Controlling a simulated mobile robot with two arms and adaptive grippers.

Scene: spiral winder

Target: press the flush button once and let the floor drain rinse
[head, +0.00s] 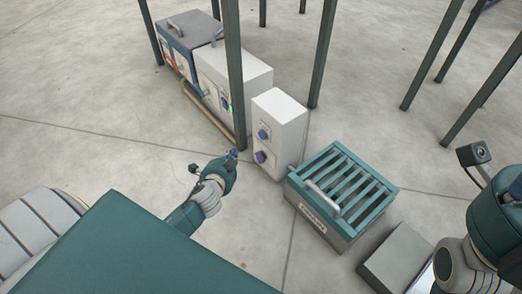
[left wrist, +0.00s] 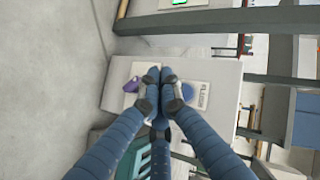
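A white box (head: 282,118) stands on the floor with a blue round button (head: 263,133) above a purple knob-like button (head: 261,156) on its front. In the left wrist view the blue button (left wrist: 187,91) sits beside a label reading FLUSH (left wrist: 203,96); the purple one (left wrist: 132,85) is on the other side of my fingers. My left gripper (head: 234,153) is in front of the box; its fingertips (left wrist: 160,75) are together and empty, in line with the panel between the buttons. Contact cannot be told. The teal slatted floor drain (head: 291,184) stands right of the box.
A larger white cabinet (head: 246,78) with a green light and a blue-grey machine (head: 189,31) stand behind left. Dark posts (head: 234,75) rise close by the box. A grey block (head: 396,258) lies right of the drain. Concrete floor is clear at left.

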